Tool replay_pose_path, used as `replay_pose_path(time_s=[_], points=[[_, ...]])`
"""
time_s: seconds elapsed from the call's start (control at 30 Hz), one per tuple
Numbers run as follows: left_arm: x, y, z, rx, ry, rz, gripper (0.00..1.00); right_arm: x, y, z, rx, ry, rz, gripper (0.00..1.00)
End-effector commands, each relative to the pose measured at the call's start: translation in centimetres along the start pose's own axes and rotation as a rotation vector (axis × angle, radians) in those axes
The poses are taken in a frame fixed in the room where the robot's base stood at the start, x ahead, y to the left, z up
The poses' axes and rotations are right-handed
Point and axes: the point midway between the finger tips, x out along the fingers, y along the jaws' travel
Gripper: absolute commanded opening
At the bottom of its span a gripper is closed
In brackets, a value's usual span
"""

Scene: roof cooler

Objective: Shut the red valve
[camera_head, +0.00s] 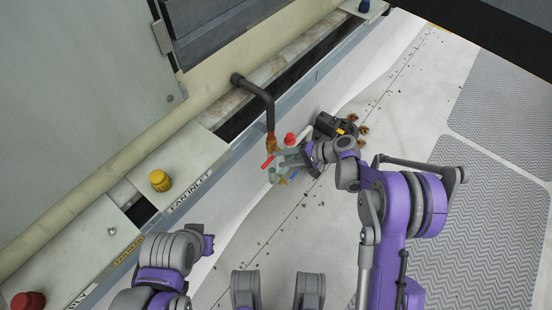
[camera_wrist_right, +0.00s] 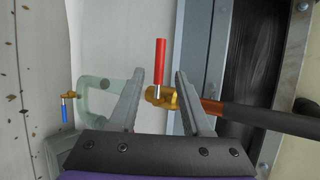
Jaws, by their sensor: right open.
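The red valve has a red lever (camera_head: 267,162) on a brass body, at the end of a dark bent pipe (camera_head: 262,92). In the right wrist view the red lever (camera_wrist_right: 160,62) points up the picture from the brass body (camera_wrist_right: 160,96), roughly square to the copper pipe end (camera_wrist_right: 212,107). My right gripper (camera_head: 282,158) is open at the valve. In the wrist view its two fingers (camera_wrist_right: 160,100) lie either side of the brass body, with gaps on both sides. Only part of my left arm shows at the lower left; its fingers do not show.
A blue-levered valve (camera_wrist_right: 65,112) sits beside a pale translucent pipe (camera_wrist_right: 98,95). A black device (camera_head: 336,125) with brass fittings is behind my right wrist. A yellow knob (camera_head: 160,180), a red knob (camera_head: 28,301) and a blue knob (camera_head: 364,6) line the unit's ledge.

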Motion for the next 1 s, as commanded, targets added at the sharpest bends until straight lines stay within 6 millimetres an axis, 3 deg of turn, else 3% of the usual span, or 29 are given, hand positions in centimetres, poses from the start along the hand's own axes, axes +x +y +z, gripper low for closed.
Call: replay_pose_path(time_s=[0.03, 0.2, 0.4, 1.0], points=[[-0.4, 0.0, -0.1, 0.0, 0.001, 0.0, 0.0, -1.4, -0.1, 0.0, 0.002, 0.003, 0.0, 0.48], [-1.1, 0.0, -0.2, 0.0, 0.002, 0.0, 0.0, -4.7, -0.1, 0.0, 0.001, 0.003, -0.001, 0.48], [-1.5, 0.0, -0.3, 0.0, 0.003, 0.0, 0.0, -7.0, -0.1, 0.0, 0.001, 0.001, -0.001, 0.48], [-1.6, 0.0, -0.3, 0.0, 0.003, 0.0, 0.0, -7.4, 0.0, 0.0, 0.0, 0.0, 0.0, 0.48]])
